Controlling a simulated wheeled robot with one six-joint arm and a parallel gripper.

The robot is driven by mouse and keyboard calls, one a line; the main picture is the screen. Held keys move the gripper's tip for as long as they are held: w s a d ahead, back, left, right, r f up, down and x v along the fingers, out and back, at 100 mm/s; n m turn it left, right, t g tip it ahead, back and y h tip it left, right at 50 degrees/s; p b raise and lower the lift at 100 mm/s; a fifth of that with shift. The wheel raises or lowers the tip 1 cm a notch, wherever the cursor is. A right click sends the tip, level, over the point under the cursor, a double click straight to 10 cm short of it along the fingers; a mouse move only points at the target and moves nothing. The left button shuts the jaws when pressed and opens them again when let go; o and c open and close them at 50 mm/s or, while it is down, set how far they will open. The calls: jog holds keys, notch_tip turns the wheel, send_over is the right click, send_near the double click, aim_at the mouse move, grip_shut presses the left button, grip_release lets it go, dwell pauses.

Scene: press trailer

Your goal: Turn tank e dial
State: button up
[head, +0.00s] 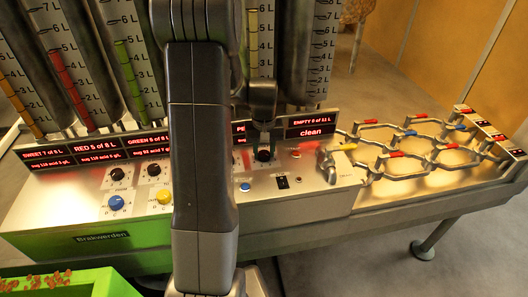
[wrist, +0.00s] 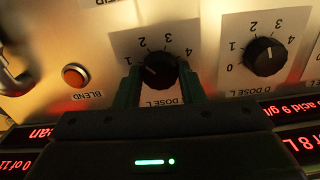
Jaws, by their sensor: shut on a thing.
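The tank e dial is a black knob on a white scale marked DOSE L. It shows between the fingers in the wrist view (wrist: 159,70) and at the panel's back right in the head view (head: 263,156). Its white mark points to the left in the wrist view, at the low end of the scale. My gripper (wrist: 160,84) is shut on this dial, with one dark green finger on each side. In the head view my gripper (head: 263,139) comes down from above, its fingers partly lost against the dark display.
A neighbouring black dial (wrist: 264,57) stands close beside in the wrist view. An orange BLEND button (wrist: 76,76) lies on the other side. Tall graduated tanks (head: 316,50) rise behind the panel. A lever valve (head: 335,160) and metal bottle racks (head: 400,150) stand to the right.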

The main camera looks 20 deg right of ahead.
aim_at(264, 153)
jog(key=n, duration=0.5)
jog(key=shift+b, duration=0.35)
dwell(0.4)
jog(key=o, duration=1)
notch_tip(264, 153, up, 14)
jog(key=shift+f, duration=0.1)
notch_tip(264, 153, down, 14)
jog(key=shift+r, duration=0.1)
dwell(0.6)
